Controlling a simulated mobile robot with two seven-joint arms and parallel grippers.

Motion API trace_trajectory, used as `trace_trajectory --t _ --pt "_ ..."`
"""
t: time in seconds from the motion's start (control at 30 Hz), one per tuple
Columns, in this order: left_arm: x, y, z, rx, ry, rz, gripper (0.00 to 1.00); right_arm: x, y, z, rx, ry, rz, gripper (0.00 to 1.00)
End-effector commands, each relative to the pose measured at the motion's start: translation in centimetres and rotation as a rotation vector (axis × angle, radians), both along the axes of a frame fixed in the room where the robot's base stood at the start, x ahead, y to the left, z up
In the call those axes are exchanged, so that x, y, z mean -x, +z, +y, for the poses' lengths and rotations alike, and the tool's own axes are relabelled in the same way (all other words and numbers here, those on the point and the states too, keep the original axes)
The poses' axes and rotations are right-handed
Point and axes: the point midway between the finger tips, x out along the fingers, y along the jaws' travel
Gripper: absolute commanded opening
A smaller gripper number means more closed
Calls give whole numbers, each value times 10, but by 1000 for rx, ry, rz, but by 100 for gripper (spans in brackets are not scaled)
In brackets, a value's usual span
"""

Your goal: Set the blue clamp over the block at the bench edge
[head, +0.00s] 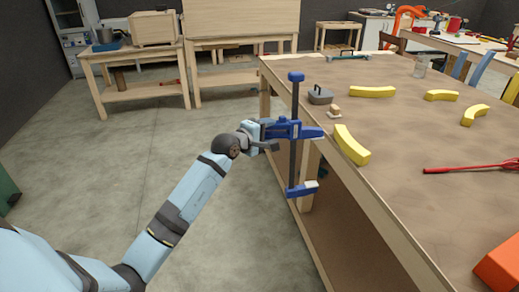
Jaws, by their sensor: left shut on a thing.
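The blue clamp (293,160) is upright at the left edge of the bench (405,150), with its dark bar running vertically. Its upper blue arm reaches over the bench top, and its lower jaw is below the top, beside the leg. My left gripper (268,137) is shut on the clamp near its upper arm. A small light wooden block (335,112) sits on the bench near the edge, just beyond the clamp arm. I cannot tell whether the clamp touches the bench. My right gripper is not in view.
Yellow curved pieces (351,145) lie on the bench, one close to the clamp. A grey box with a handle (320,96) stands behind the block. A red tool (470,167) and an orange object (498,266) are at the right. The floor left of the bench is clear.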

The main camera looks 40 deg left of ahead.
Motion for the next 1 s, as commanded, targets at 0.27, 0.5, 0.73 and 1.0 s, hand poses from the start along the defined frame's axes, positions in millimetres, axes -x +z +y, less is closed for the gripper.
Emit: trace_trajectory --t 0.27,0.5,0.73,1.0 --pt "-2 -31 28 -80 43 -78 15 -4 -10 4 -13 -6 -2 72" --pt "-9 -31 22 -81 44 -79 15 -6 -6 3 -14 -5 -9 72" --pt "-23 -31 9 -79 44 -79 15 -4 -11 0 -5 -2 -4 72" --pt "-40 -30 -5 -82 43 -77 15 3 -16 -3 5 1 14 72"
